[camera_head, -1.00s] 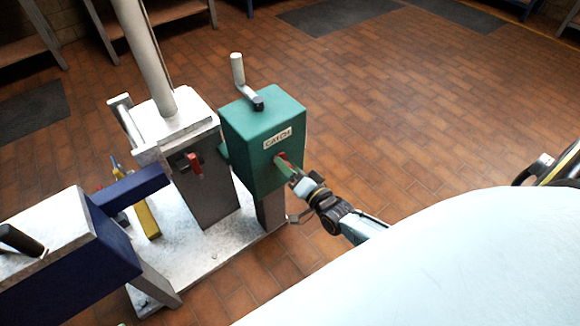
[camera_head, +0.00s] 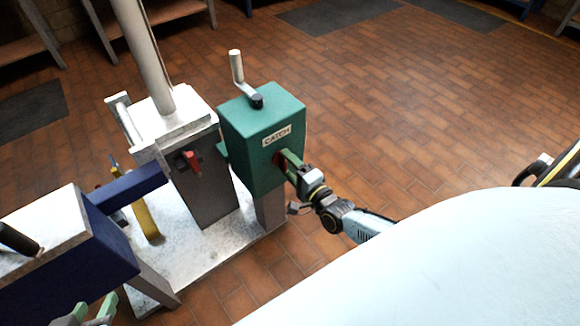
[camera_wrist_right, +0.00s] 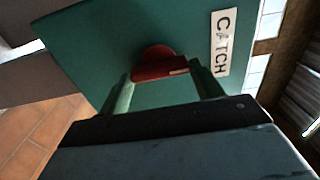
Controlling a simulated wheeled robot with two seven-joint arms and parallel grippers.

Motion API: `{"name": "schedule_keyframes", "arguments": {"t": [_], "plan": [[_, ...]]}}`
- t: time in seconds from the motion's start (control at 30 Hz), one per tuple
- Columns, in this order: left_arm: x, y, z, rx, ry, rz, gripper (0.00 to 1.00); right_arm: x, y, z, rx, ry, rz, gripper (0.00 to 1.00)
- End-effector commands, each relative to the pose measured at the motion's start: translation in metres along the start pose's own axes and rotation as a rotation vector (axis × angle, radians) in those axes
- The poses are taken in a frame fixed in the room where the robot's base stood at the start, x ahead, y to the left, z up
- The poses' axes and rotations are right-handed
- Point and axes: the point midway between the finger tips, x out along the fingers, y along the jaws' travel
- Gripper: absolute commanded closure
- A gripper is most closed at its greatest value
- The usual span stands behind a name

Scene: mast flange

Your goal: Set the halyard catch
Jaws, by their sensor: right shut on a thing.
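The green box labelled CATCH (camera_head: 250,150) stands on the white base plate, with a grey crank on top. A red handle (camera_head: 279,160) sits on its front face, below the label. My right gripper (camera_head: 284,162) is shut on this red handle, which also shows between the green fingers in the right wrist view (camera_wrist_right: 160,66). The handle is partly hidden by the fingers in the head view. My left gripper (camera_head: 92,311) shows at the bottom left edge, its two green fingers apart and nothing seen between them.
A grey post housing (camera_head: 205,190) with a mast and a red lever (camera_head: 191,163) stands left of the green box. A dark blue box (camera_head: 70,265) with an arm is nearer at left, beside a yellow piece (camera_head: 147,220). The tiled floor at right is clear.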

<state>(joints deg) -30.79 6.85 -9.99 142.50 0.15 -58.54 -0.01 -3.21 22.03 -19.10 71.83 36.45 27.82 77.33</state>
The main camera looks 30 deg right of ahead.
Motion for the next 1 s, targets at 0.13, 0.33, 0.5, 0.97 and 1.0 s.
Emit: {"name": "schedule_keyframes", "arguments": {"t": [0.13, 0.33, 0.5, 0.97, 1.0], "plan": [[0.0003, 0.0004, -0.0017, 0.0, 0.009, 0.001, 0.64, 0.0, 0.0002, 0.0009, 0.016, -0.001, 0.001, 0.57], [0.0003, 0.0006, -0.0017, 0.0, 0.01, 0.001, 0.64, 0.0, 0.0001, 0.001, 0.019, -0.001, 0.001, 0.57], [0.0003, 0.0007, -0.0016, 0.0, 0.01, 0.002, 0.64, 0.0001, 0.0001, 0.001, 0.019, -0.001, 0.001, 0.33], [0.0001, 0.0007, -0.0017, 0.0, 0.009, 0.002, 0.64, -0.0008, 0.0, 0.0003, 0.015, 0.0, 0.0, 0.13], [-0.0002, 0.0006, -0.0016, 0.0, 0.005, 0.001, 0.64, -0.002, 0.0, 0.0002, 0.015, 0.0, 0.001, 0.13]]}}
